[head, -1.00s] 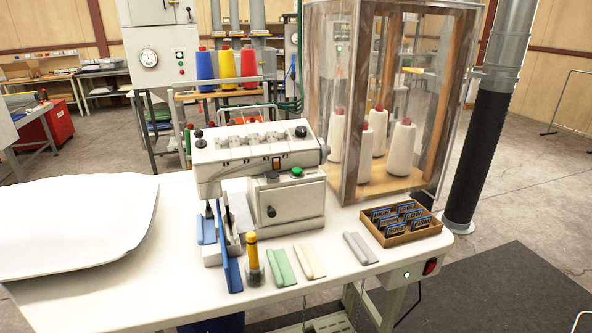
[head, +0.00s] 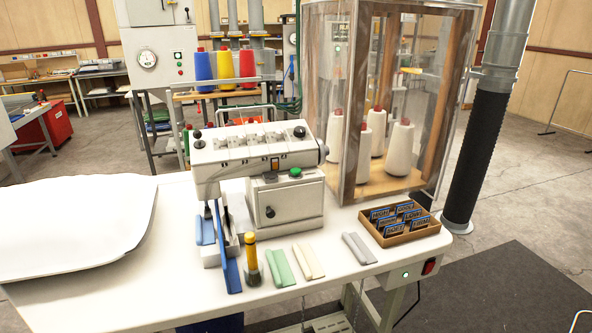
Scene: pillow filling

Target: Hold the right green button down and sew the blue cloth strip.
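The sewing machine (head: 258,150) stands on the white table. A green button (head: 295,172) sits on top of the box-shaped part at the machine's right. A blue strip (head: 205,231) lies at the machine's left end, under the needle area. A longer blue piece (head: 232,275) stands in front of it; I cannot tell whether it is cloth or a guide. Neither of my grippers is in view.
Green (head: 280,268), cream (head: 308,262) and grey (head: 359,248) strips lie along the front, beside a yellow-topped tool (head: 251,260). A card tray (head: 412,236) and a clear cabinet with white cones (head: 364,150) are at right. A white pillow-like sheet (head: 75,225) covers the left.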

